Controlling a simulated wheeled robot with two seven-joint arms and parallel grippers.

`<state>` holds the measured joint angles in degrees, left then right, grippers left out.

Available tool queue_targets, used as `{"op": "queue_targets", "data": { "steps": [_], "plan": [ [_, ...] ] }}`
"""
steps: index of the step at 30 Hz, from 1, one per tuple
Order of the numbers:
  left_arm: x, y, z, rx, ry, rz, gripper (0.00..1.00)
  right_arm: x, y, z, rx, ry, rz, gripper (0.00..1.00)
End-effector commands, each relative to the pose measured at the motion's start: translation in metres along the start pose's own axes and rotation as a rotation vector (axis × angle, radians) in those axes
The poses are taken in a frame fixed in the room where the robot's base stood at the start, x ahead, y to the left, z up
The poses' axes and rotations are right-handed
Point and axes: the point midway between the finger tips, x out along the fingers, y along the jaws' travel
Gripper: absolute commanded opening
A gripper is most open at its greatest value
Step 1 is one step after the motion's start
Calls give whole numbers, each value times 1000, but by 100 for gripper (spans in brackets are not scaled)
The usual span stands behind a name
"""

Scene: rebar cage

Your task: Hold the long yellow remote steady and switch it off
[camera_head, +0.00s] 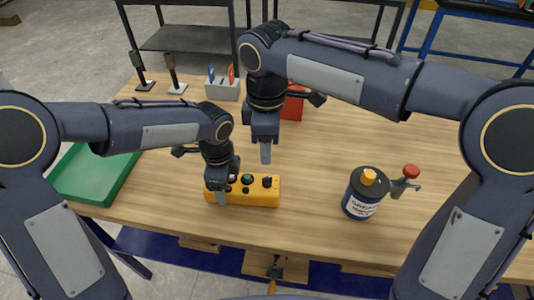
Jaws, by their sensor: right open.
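The long yellow remote (258,195) lies on the wooden table near its front edge, with a green button and dark knobs on its top. My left gripper (222,188) is down at the remote's left end and covers part of it. One finger shows against the near side; the other is hidden, so its grip is unclear. My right gripper (265,150) is open, points down and is apart from the remote, above and behind its right half. Only one of its fingers shows clearly.
A green tray (95,175) is at the left. A dark labelled can (364,195) and a red-topped item (409,172) stand at the right. A grey holder (222,90), a red box (292,106) and two small stands (175,78) are at the back. Table between remote and can is clear.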

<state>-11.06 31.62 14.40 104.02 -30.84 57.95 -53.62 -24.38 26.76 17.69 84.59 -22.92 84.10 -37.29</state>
Motion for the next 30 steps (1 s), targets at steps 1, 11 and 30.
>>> {"op": "queue_targets", "data": {
  "steps": [1, 11, 30],
  "plan": [
    [-1, 0, 0, 0, 1, -2, 30, -3, 0, 0, 0, 1, 0, 45],
    [-1, 0, 0, 0, 1, -2, 30, -5, 0, 0, 0, 0, 0, 45],
    [-8, -1, 0, 0, 0, -3, 91, -4, 0, 0, 0, 0, 0, 45]
  ]
}}
